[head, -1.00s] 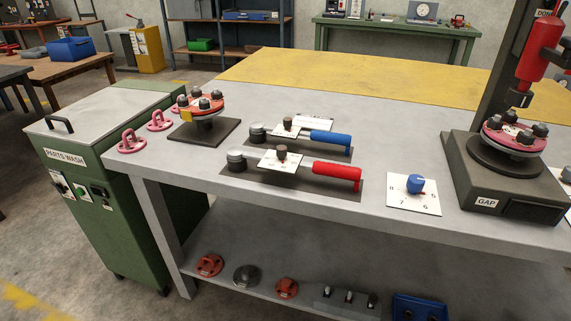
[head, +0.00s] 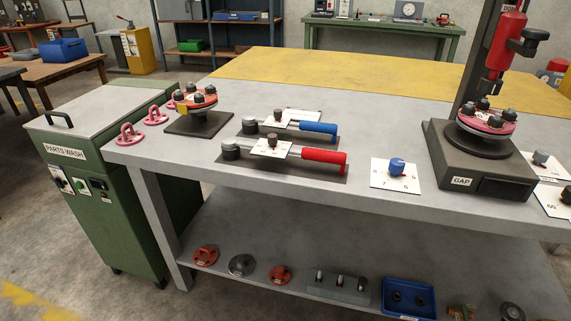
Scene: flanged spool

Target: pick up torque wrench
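Two torque wrenches lie on dark mats on the grey bench. The nearer one has a red handle (head: 324,160), with a round grey head at its left end and a white dial card with a dark knob on its middle. The farther one has a blue handle (head: 318,130) and a similar card and knob. Both handles point right. Nothing covers the red handle. Neither of my grippers shows in the head view.
A press (head: 480,165) labelled GAP holds a pink flange at right. A blue-knobbed card (head: 396,174) lies between. The green parts washer (head: 110,190) adjoins the bench's left end.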

